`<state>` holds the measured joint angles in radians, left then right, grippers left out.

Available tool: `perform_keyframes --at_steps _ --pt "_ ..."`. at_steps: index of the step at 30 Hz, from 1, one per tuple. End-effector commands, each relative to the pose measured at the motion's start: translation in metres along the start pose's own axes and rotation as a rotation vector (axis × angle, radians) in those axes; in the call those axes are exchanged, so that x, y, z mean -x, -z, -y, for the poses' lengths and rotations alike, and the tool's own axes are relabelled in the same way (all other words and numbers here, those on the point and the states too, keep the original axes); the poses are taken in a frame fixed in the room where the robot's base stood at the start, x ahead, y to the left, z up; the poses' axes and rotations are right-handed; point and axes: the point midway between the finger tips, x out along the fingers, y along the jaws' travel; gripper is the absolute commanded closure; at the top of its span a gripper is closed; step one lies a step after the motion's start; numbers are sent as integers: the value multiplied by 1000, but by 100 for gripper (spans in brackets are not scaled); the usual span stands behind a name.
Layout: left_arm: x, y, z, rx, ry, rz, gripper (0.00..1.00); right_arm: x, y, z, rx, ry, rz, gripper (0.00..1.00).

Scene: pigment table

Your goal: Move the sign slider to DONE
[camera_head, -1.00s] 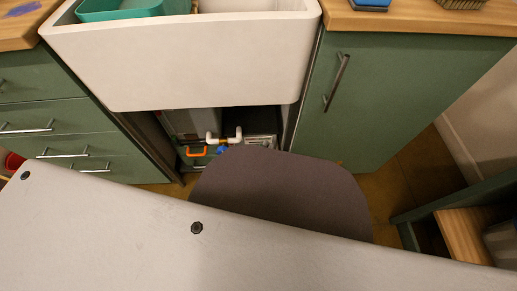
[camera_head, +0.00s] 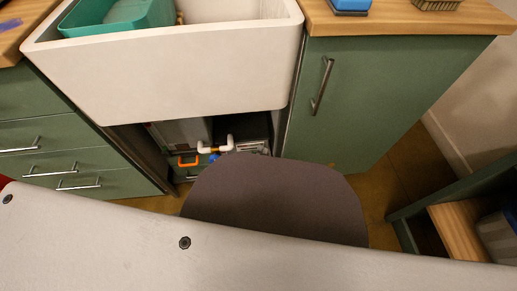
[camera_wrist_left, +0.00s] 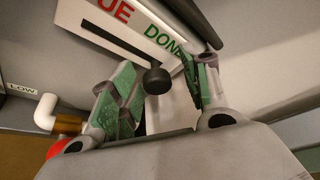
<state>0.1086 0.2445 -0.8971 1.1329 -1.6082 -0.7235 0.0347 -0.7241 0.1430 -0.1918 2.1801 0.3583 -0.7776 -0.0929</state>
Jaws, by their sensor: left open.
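In the left wrist view a white sign (camera_wrist_left: 75,37) carries red letters "UE" at the left and green letters "DON…" (camera_wrist_left: 166,39) at the right, partly cut off by the frame and a finger. A dark slot (camera_wrist_left: 110,40) runs below the letters. A round black slider knob (camera_wrist_left: 157,80) stands out near the slot's right end, below the green letters. My left gripper (camera_wrist_left: 158,92) is open, its green-padded fingers on either side of the knob. I cannot tell whether they touch it. Neither gripper's fingers show in the head view.
In the head view a white sink (camera_head: 170,75) holds a teal basin (camera_head: 115,18). White pipe fittings (camera_head: 228,145) and an orange handle (camera_head: 188,161) show in the opening below. Green cabinets flank it. In the wrist view a "LOW" label (camera_wrist_left: 20,88) and white pipe (camera_wrist_left: 45,110) are at left.

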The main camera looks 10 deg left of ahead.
Motion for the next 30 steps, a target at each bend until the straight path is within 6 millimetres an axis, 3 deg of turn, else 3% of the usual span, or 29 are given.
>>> perform_keyframes --at_steps 8,20,28,29,30 --pt "3 -6 9 2 -1 0 53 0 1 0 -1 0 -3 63" --pt "8 -22 41 3 9 3 53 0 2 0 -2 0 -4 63" --pt "11 -34 65 5 15 3 35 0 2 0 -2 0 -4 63" --pt "12 -35 67 5 15 3 39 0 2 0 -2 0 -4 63" --pt "13 -37 70 6 14 2 49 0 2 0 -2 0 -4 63"
